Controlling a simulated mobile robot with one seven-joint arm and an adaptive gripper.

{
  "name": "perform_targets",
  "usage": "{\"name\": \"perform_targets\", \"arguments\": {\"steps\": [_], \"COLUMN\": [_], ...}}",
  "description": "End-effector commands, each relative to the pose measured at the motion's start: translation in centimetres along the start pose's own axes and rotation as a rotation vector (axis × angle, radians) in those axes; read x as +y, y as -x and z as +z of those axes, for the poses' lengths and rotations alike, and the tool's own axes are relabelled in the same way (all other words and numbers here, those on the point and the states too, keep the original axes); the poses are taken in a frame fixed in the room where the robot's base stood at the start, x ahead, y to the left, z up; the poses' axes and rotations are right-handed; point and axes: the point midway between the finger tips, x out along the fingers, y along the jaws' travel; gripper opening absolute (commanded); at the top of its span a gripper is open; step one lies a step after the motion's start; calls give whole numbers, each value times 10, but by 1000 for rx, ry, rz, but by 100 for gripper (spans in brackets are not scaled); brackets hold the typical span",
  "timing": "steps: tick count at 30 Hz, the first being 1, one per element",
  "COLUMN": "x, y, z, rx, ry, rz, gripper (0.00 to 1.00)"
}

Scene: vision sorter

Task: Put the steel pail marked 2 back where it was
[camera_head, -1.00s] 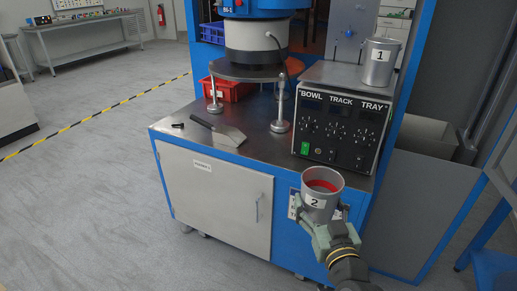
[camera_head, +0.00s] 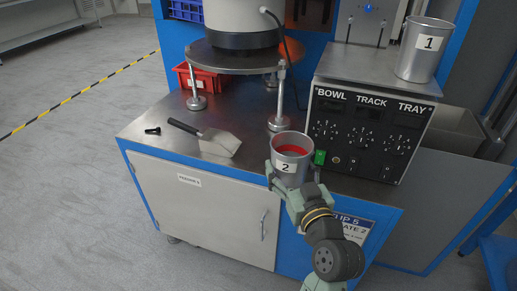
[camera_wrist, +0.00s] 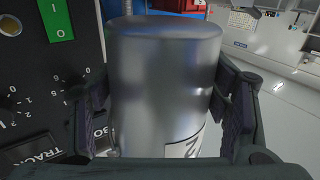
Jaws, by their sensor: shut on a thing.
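The steel pail marked 2 (camera_head: 289,166) is upright in the head view, with a red band inside its rim. My gripper (camera_head: 292,186) is shut on it from the front. The pail is at the front edge of the steel worktop, left of the control box; I cannot tell whether its base touches the top. In the wrist view the pail (camera_wrist: 165,85) fills the middle between my two fingers (camera_wrist: 165,110), with part of its label at the lower right. The steel pail marked 1 (camera_head: 422,52) stands on top of the control box.
The control box (camera_head: 365,130) with knobs and a green switch stands right beside the pail. A scoop (camera_head: 217,141) and a small black item (camera_head: 153,131) lie on the worktop (camera_head: 160,148) to the left. The round platform's legs and a red bin (camera_head: 203,80) are behind.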

Motion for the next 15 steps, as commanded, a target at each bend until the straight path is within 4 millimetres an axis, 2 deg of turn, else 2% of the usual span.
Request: {"name": "perform_targets", "arguments": {"steps": [5, 15], "x": [-5, -13], "y": [-34, -124], "z": [-1, 6], "rx": [0, 0], "ry": [1, 0], "rz": [-6, -4], "gripper": [8, 8]}}
